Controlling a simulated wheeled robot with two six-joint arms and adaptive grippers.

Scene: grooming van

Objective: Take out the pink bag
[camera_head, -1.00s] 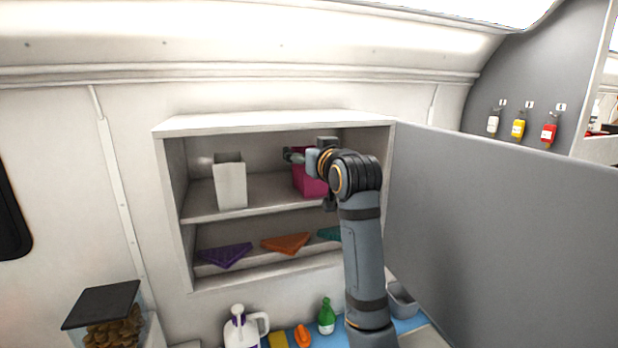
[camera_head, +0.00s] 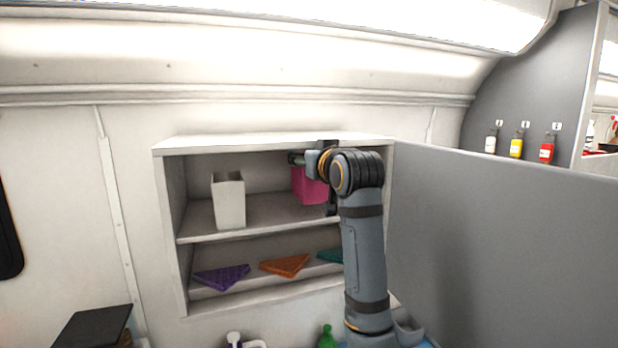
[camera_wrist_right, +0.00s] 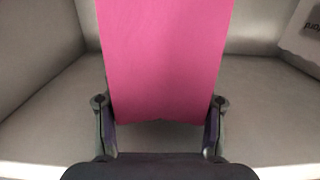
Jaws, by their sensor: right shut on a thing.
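The pink bag (camera_head: 308,188) is in the upper compartment of the open wall cabinet (camera_head: 163,215), on its right side. My right arm reaches into that compartment and partly covers the bag in the head view. In the right wrist view the pink bag (camera_wrist_right: 165,60) stands between the two fingers of my right gripper (camera_wrist_right: 160,112), which is shut on it. In the head view its lower edge appears at or slightly above the shelf; I cannot tell if it touches. My left gripper is not in view.
A white bag (camera_head: 229,202) stands left on the same shelf. Purple (camera_head: 222,278), orange (camera_head: 285,265) and teal (camera_head: 330,255) folded cloths lie on the lower shelf. A grey panel (camera_head: 500,240) stands to the right. Bottles (camera_head: 327,338) stand below the cabinet.

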